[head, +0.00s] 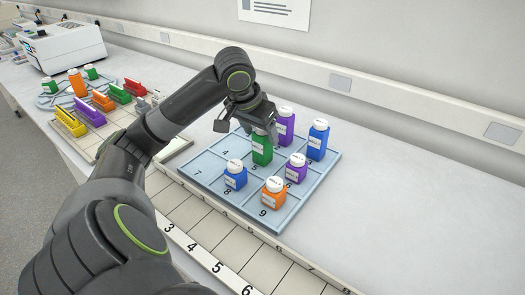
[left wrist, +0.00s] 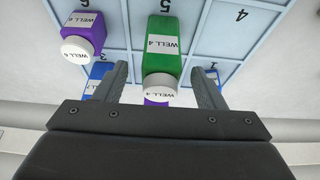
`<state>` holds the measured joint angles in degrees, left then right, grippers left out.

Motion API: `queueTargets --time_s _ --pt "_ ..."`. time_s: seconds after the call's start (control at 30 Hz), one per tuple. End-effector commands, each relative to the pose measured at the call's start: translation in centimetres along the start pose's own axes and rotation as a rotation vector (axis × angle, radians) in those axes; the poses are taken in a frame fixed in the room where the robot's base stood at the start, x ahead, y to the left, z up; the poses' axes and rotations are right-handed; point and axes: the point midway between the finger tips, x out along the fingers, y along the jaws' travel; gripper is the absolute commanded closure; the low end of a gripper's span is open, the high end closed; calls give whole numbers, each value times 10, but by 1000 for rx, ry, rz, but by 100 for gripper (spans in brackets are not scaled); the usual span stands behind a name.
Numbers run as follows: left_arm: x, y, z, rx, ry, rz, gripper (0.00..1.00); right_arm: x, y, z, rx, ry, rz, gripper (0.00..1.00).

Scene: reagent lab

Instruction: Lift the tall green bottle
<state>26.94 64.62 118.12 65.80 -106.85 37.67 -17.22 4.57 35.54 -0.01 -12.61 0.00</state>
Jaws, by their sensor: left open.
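The tall green bottle (head: 262,150) stands in the middle compartment of the blue tray (head: 204,163), the one marked 5. Its white cap is partly hidden behind my gripper in the head view. My left gripper (head: 247,126) is above it. In the left wrist view the green bottle (left wrist: 164,52), labelled WELL 4, shows between the two open fingers of my left gripper (left wrist: 164,88), with its white cap toward the gripper. There is a gap on each side, and the fingers do not appear to touch it. My right gripper is not in view.
Close by in the tray stand a tall purple bottle (head: 285,127), a tall blue bottle (head: 318,140), a short purple bottle (head: 295,168), a short blue bottle (head: 235,175) and an orange bottle (head: 274,193). Colored racks (head: 88,112) and a white machine (head: 64,47) are at left. The right bench is clear.

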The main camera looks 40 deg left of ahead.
Motion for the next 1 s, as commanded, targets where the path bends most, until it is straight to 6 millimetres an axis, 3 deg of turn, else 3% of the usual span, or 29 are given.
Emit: queueTargets --time_s 0.3,0.6,1.0 --pt "42 -1 -3 -2 -3 3 36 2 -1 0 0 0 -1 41" --pt "47 -2 -4 0 -1 0 36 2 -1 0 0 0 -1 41" --pt "46 -2 -4 0 0 0 88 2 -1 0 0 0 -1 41"
